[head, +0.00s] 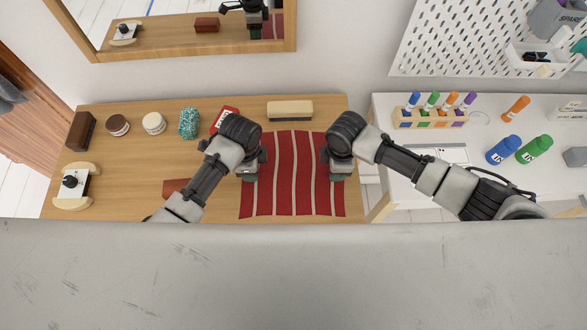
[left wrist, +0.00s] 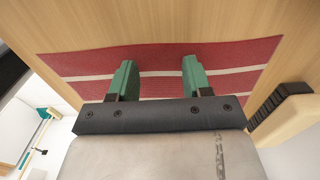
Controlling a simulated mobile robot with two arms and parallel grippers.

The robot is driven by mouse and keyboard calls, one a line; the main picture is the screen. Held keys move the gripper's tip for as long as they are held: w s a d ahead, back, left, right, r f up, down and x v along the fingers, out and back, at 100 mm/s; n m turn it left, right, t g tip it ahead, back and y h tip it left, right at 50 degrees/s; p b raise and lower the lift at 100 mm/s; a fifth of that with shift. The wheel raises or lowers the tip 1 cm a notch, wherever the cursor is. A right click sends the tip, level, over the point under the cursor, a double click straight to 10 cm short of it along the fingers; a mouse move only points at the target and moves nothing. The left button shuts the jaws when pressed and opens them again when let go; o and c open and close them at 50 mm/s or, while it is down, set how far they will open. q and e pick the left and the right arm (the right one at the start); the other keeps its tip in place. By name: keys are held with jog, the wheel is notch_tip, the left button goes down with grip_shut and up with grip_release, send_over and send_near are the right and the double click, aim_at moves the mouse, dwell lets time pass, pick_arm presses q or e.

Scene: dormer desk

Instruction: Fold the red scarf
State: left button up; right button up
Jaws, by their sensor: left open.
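The red scarf (head: 293,185) with pale stripes lies flat on the wooden desk in the head view. It also shows in the left wrist view (left wrist: 155,60), beneath the fingers. My left gripper (head: 247,177) is at the scarf's left edge. In the left wrist view its two green fingers (left wrist: 157,78) are apart, over the scarf, with nothing seen gripped between them. My right gripper (head: 338,178) is at the scarf's right edge. Its fingertips are mostly hidden under its wrist, so its opening is unclear.
A brush (head: 290,110) lies behind the scarf. A red item (head: 226,117), a teal bundle (head: 189,123), round tins (head: 153,123) and a brown box (head: 81,131) stand at the left. A white desk (head: 380,112) with bottles and a marker rack (head: 430,117) adjoins at the right.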

pick_arm(q)
jog(key=shift+s, duration=0.15)
pick_arm(e)
jog(key=shift+s, duration=0.2)
pick_arm(q)
jog(key=shift+f, duration=0.1)
pick_arm(e)
jog(key=shift+f, duration=0.1)
pick_arm(q)
jog(key=shift+f, duration=0.15)
pick_arm(e)
jog(key=shift+w+f, duration=0.1)
jog(key=shift+f, duration=0.1)
pick_arm(q)
grip_shut()
pick_arm(e)
grip_shut()
pick_arm(q)
jog(key=shift+r, duration=0.2)
pick_arm(e)
jog(key=shift+r, duration=0.15)
